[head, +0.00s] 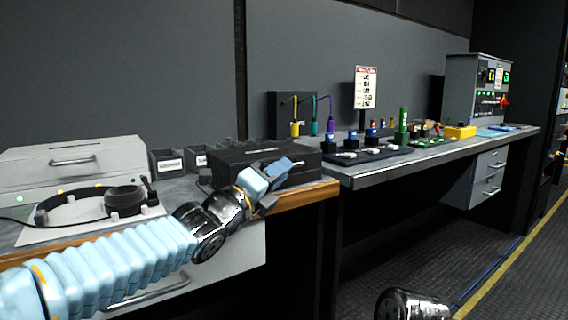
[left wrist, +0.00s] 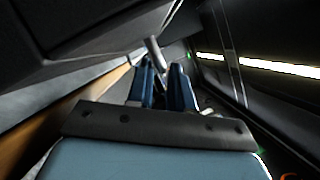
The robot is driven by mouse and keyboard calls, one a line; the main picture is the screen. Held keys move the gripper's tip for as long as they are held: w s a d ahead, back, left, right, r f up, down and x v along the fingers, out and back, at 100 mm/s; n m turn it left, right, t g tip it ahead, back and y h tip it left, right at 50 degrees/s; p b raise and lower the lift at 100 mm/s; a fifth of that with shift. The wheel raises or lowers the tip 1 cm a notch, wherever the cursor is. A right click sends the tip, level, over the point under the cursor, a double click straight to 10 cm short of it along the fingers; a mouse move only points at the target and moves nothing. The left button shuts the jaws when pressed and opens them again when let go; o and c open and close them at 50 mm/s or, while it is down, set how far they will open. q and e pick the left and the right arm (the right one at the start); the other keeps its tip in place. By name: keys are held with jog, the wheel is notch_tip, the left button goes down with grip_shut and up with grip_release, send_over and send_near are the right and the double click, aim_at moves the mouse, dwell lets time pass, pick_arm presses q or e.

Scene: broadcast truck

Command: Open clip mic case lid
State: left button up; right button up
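The black case (head: 240,158), which I take to be the clip mic case, sits at the right end of the near wooden-edged desk. Its lid looks shut. My left gripper (head: 277,183) is at the front of the case, near its right part, and covers some of it. A dark, flat-sided body, probably the case, fills the upper left there. I cannot tell whether the fingers touch it. My right gripper is out of view.
A headset (head: 95,203) lies on a pale mat to the left, before a grey drawer unit (head: 70,160). Small labelled bins (head: 166,162) stand behind. The long bench (head: 400,165) on the right holds mic parts, a sign (head: 365,87) and a yellow box (head: 460,132).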

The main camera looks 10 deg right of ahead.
pick_arm(q)
jog(key=shift+x, duration=1.05)
jog(key=shift+c, duration=0.3)
grip_shut()
jog(key=shift+r, duration=0.1)
